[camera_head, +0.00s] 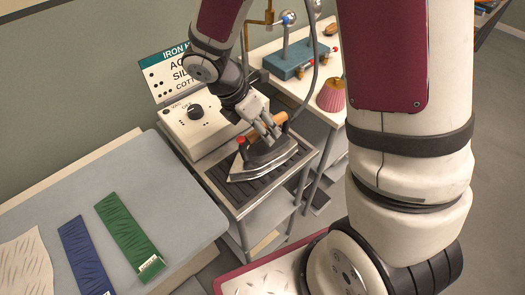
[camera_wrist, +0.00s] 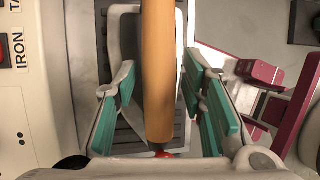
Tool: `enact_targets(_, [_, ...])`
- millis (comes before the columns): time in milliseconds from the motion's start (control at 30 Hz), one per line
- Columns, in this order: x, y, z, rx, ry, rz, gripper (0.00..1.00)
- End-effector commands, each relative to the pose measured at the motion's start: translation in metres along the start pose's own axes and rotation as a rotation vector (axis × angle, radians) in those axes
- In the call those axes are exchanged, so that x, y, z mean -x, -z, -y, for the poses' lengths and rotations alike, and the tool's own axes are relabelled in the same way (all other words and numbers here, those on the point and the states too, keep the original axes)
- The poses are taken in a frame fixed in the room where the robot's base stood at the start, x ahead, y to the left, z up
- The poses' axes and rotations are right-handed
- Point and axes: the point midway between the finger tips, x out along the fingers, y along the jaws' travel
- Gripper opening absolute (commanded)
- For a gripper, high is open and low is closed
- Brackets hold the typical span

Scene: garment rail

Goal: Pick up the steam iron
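The steam iron (camera_head: 262,162) sits on a dark ribbed rest on top of a small grey stand. It has a grey body, a wooden handle and a red knob. In the wrist view the wooden handle (camera_wrist: 157,70) runs up the middle of the picture. My gripper (camera_head: 268,128) is down at the handle, with its fingers on either side of it. In the wrist view the teal finger pads of my gripper (camera_wrist: 160,88) are spread, and gaps show between them and the handle. The iron's far side is partly hidden.
A white control box (camera_head: 195,128) with a black dial stands behind the iron, below a sign (camera_head: 175,72). The ironing board (camera_head: 165,190) with blue and green cloth strips is at left. A table with a blue block (camera_head: 298,60) and a pink shade (camera_head: 331,96) is at right.

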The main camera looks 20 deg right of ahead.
Motion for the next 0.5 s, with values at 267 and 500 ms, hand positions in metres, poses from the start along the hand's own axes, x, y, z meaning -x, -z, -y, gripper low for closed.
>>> enact_targets(267, [0.0003, 0.0000, 0.0000, 0.000, 0.000, 0.000, 0.00])
enact_targets(500, [0.0013, -0.0008, -0.0003, -0.001, -0.001, 0.002, 0.00])
